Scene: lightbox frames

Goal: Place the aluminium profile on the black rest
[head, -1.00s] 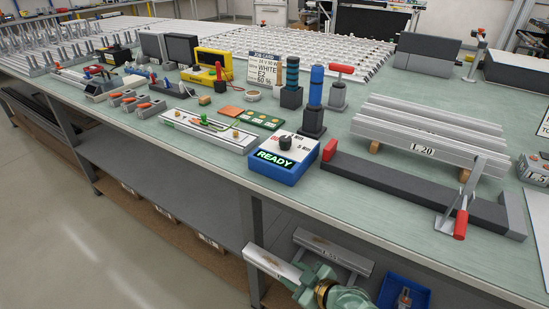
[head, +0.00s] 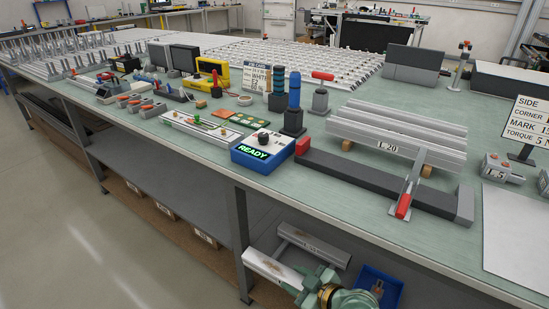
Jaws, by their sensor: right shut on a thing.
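A short pale aluminium profile (head: 268,265) is at the bottom centre, low in front of the bench edge. My right gripper (head: 306,284), green, is at its right end and shut on it; the fingertips are partly hidden. The black rest (head: 365,183) is a long dark bar lying on the bench, above and right of the held profile and well apart from it. It has a red block at its left end, a grey block at its right end and a red-handled clamp (head: 405,195) at its front. My left gripper is not in view.
Several long profiles (head: 400,135) labelled L 20 lie behind the rest. A blue control box (head: 262,152) reading READY stands to its left. A pale sheet (head: 515,235) lies to its right. Below the bench edge are another pale bar (head: 315,245) and a blue tray (head: 377,290).

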